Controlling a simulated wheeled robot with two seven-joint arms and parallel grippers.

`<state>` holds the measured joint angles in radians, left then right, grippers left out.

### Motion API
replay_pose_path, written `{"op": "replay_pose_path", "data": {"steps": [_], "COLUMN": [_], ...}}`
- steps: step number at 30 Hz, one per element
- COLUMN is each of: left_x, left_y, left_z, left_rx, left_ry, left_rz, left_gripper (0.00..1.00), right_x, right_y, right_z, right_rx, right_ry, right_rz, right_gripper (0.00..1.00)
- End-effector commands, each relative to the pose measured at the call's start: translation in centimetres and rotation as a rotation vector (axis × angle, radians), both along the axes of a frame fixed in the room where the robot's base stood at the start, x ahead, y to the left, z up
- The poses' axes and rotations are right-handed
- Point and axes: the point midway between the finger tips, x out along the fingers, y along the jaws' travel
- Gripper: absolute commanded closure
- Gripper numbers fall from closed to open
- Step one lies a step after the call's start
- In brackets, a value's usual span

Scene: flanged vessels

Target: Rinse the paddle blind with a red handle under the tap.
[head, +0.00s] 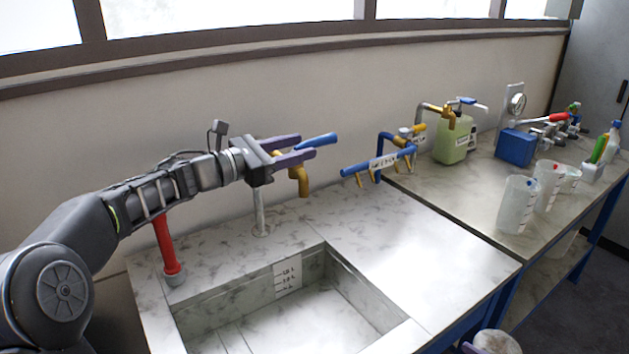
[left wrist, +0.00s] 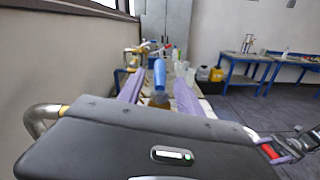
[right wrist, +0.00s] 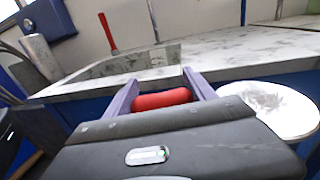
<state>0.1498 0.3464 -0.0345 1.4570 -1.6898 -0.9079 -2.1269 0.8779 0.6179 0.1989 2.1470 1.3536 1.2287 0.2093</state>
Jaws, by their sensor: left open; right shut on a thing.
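A tap with a brass spout (head: 303,186) and a blue lever (head: 320,141) stands behind the sink (head: 305,303). My left gripper (head: 306,146) is open at the tap, its purple fingers close to the lever. In the left wrist view the blue lever (left wrist: 160,73) shows between the fingers. My right gripper (right wrist: 158,88) is shut on the red handle (right wrist: 163,99) of the paddle blind, in front of the sink counter. The handle also shows in the left wrist view (left wrist: 268,150). The blind's plate cannot be made out for certain.
A red post (head: 166,245) stands by the sink's left. A blue pipe with brass nozzles (head: 380,163), a green jug (head: 453,140) and beakers (head: 516,205) stand farther right. The counter right of the sink is clear.

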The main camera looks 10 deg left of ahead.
Motion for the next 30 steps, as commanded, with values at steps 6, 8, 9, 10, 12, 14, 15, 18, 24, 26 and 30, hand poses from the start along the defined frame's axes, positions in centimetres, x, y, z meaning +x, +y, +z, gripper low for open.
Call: {"op": "replay_pose_path", "data": {"steps": [6, 8, 9, 10, 12, 14, 15, 18, 24, 26, 30], "left_x": [2.5, 2.8, 3.0, 3.1, 3.3, 3.4, 3.4, 3.4, 3.3, 3.3, 3.3], "left_y": [-2.4, -2.8, -3.0, -3.1, -3.3, -3.3, -3.3, -3.3, -3.3, -3.3, -3.3], "left_z": [0.2, 0.2, 0.1, 0.1, 0.1, 0.1, 0.0, 0.0, 0.0, 0.0, 0.0], "left_rx": [0.000, -0.001, 0.000, 0.000, 0.000, 0.000, 0.000, 0.000, 0.000, 0.000, 0.000], "left_ry": [0.000, -0.001, 0.000, 0.000, 0.000, 0.000, 0.000, 0.000, 0.000, 0.000, 0.000], "left_rz": [0.000, 0.000, 0.000, 0.000, 0.001, 0.002, 0.002, 0.002, 0.002, 0.002, 0.001], "left_gripper": [0.58, 0.58, 0.58, 0.58, 0.58, 0.58, 0.58, 0.58, 0.68, 0.73, 0.85], "right_x": [0.0, 0.0, 0.0, 0.0, 0.0, 0.0, 0.0, 0.0, 0.0, 0.0, 0.0], "right_y": [0.0, 0.0, 0.0, 0.0, 0.0, 0.0, 0.0, 0.0, 0.0, 0.0, 0.0], "right_z": [1.5, 1.7, 1.7, 1.8, 1.8, 1.8, 1.7, 1.7, 1.7, 1.7, 1.7], "right_rx": [0.001, 0.001, 0.001, 0.001, 0.001, 0.001, 0.001, 0.001, 0.001, 0.001, 0.001], "right_ry": [-0.004, -0.004, -0.004, -0.004, -0.004, -0.004, -0.004, -0.004, -0.004, -0.004, -0.004], "right_rz": [0.001, 0.001, 0.001, 0.001, 0.001, 0.001, 0.001, 0.001, 0.001, 0.001, 0.001], "right_gripper": [1.00, 1.00, 1.00, 1.00, 1.00, 1.00, 1.00, 1.00, 1.00, 1.00, 1.00]}}
